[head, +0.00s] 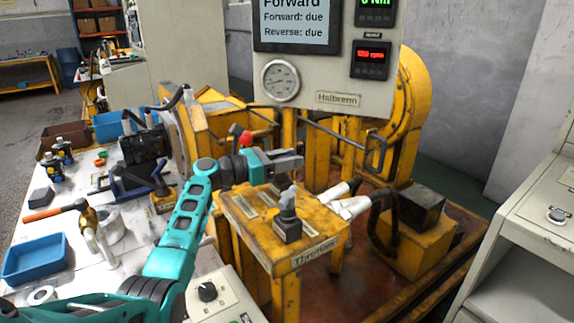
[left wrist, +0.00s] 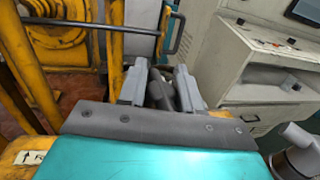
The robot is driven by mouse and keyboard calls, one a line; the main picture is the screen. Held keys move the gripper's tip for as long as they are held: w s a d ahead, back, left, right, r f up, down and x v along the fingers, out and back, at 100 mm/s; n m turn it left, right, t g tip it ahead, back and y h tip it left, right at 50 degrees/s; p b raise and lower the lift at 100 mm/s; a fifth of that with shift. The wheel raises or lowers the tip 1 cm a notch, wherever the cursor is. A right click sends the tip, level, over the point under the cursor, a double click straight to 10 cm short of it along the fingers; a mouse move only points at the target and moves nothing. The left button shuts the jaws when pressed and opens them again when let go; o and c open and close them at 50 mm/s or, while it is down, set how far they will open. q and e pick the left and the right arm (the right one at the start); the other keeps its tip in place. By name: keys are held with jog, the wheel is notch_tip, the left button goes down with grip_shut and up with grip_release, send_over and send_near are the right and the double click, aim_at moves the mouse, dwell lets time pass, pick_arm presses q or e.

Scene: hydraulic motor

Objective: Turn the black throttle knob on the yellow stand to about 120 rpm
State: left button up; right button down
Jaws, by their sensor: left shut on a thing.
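The yellow stand (head: 250,228) is in the middle of the head view, with a label that seems to read "Throttle" (head: 315,251) on its front edge. My left gripper (head: 290,163) reaches over its back part from the left. In the left wrist view its two grey fingers (left wrist: 162,92) are shut on a dark piece (left wrist: 157,90), which looks like the black throttle knob, mostly hidden by the fingers. A grey lever on a dark base (head: 288,217) stands upright on the stand, nearer the camera. My right gripper is not in view.
A red speed display (head: 370,54) on the panel above shows rpm, its digits too small to read surely. A round gauge (head: 280,80) is beside it. White fittings (head: 348,207) with a black hose are right of the stand. The workbench at left holds tools and a blue tray (head: 36,262).

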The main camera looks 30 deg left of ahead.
pick_arm(q)
jog(key=shift+s+d+m+g+h+b, duration=0.1)
jog(key=shift+m+g+h+b, duration=0.75)
jog(key=shift+m+g+h, duration=0.4)
jog(key=shift+g, duration=0.25)
jog(key=o, duration=1)
jog(key=shift+o, duration=0.2)
jog(key=v, duration=1.3)
jog(key=shift+f+p, duration=0.15)
jog(key=shift+p, duration=0.15)
